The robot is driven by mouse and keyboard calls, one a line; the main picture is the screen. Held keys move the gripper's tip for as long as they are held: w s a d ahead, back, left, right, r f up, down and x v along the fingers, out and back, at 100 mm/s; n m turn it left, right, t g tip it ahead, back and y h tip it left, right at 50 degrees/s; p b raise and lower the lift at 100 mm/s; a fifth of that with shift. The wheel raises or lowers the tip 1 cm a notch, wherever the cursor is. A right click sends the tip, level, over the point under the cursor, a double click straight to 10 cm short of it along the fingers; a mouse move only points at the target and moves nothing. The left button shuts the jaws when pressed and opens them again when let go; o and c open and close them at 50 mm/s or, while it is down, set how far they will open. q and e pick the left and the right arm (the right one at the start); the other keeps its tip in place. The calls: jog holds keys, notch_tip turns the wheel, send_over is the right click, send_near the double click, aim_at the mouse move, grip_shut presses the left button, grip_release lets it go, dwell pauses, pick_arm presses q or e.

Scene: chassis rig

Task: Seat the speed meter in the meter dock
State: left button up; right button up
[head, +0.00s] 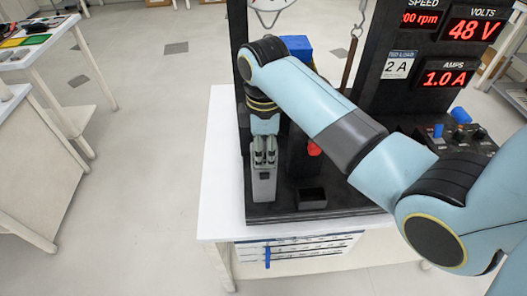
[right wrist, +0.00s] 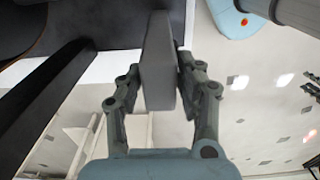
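My right gripper (head: 264,158) is over the left front part of the black rig. It is shut on a grey, flat box, which I take to be the speed meter (head: 264,188). In the right wrist view the meter (right wrist: 158,70) stands edge-on between the two fingers. Its face and label do not show. A small black open-topped box (head: 312,198), possibly the meter dock, stands on the rig base just right of the held meter. Whether the meter touches the base cannot be told. My left gripper is not in view.
The black rig base (head: 345,208) sits on a white table (head: 218,170). A display panel with red readouts (head: 470,30) and a knob box (head: 462,135) are at the right. A blue box (head: 297,45) stands behind my arm. A red part (head: 314,149) is near the middle.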

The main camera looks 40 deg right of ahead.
jog(key=shift+c, duration=1.1)
grip_shut()
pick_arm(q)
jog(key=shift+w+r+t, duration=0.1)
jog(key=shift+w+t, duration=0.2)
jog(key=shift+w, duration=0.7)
